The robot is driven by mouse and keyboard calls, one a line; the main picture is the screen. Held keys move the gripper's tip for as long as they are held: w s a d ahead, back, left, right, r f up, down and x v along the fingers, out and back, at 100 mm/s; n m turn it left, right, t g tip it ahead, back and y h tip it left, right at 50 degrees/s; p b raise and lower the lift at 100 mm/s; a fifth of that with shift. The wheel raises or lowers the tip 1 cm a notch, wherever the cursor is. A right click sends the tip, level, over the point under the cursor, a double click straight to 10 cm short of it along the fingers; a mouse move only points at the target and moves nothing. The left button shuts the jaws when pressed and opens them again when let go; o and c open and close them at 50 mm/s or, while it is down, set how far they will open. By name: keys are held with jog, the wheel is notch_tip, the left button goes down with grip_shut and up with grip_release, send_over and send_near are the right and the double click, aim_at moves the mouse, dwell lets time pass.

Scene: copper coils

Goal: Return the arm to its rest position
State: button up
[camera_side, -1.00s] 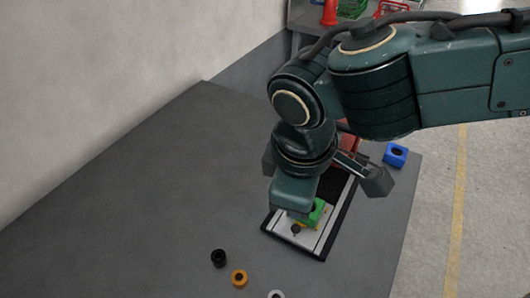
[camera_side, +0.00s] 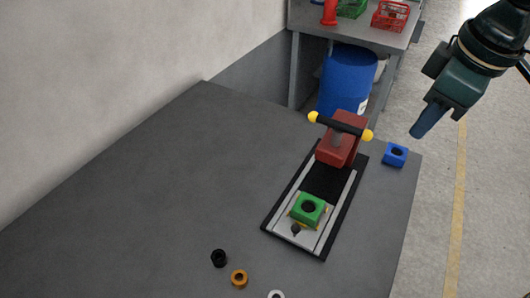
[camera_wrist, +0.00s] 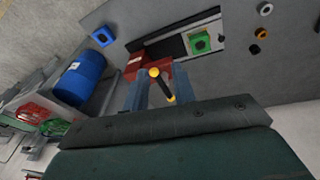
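My gripper (camera_side: 428,118) is up at the right in the side view, above and beyond the table's right edge, clear of everything. In the wrist view my gripper (camera_wrist: 160,82) shows two fingers spread apart with nothing held; the handle shows in the gap, farther off. A green square block with a round hole (camera_side: 308,208) sits on the metal plate of the fixture (camera_side: 330,232). It also shows in the wrist view (camera_wrist: 199,42). Behind it stands a red press (camera_side: 338,153) with a black handle (camera_side: 341,126) with yellow ends.
A blue square block (camera_side: 395,155) lies near the table's right edge. A black ring (camera_side: 219,258), an orange ring (camera_side: 239,278) and a white ring (camera_side: 276,294) lie at the front. A blue barrel (camera_side: 346,80) and a bench with baskets stand behind. The table's left side is clear.

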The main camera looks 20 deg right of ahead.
jog(key=s+d+m+t, duration=0.2)
jog(key=s+d+m, duration=0.4)
jog(key=s+d, duration=0.8)
jog(key=d, duration=0.3)
jog(key=shift+s+d+m+t, duration=0.3)
jog(key=shift+d+m+t, duration=0.1)
